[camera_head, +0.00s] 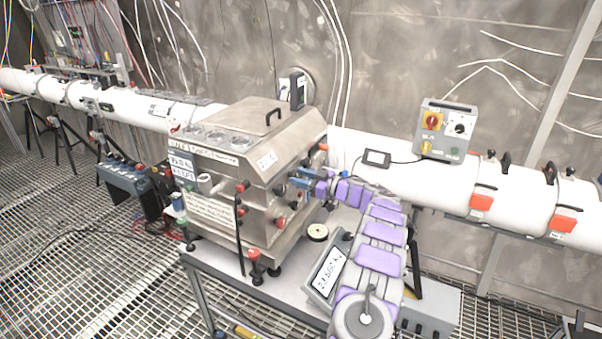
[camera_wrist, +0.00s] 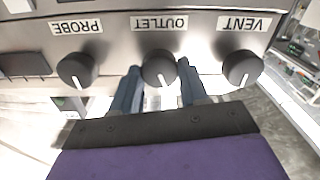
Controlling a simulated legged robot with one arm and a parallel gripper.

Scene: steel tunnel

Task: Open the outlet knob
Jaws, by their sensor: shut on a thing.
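The outlet knob (camera_wrist: 159,66) is a dark round knob with a white pointer line on its face, beside the upside-down OUTLET label (camera_wrist: 159,23). Its pointer line runs toward the bottom of the wrist view. My gripper (camera_wrist: 158,75) is shut on the outlet knob, with one blue finger at each side of it. In the head view my gripper (camera_head: 303,182) is at the right side of the steel box (camera_head: 240,165); the knob cannot be made out there.
The probe knob (camera_wrist: 77,69) and vent knob (camera_wrist: 242,66) flank the outlet knob closely. The box stands on a grey table (camera_head: 205,262). A white pipe (camera_head: 395,182) runs behind my arm, with a grey control box (camera_head: 446,130) on it.

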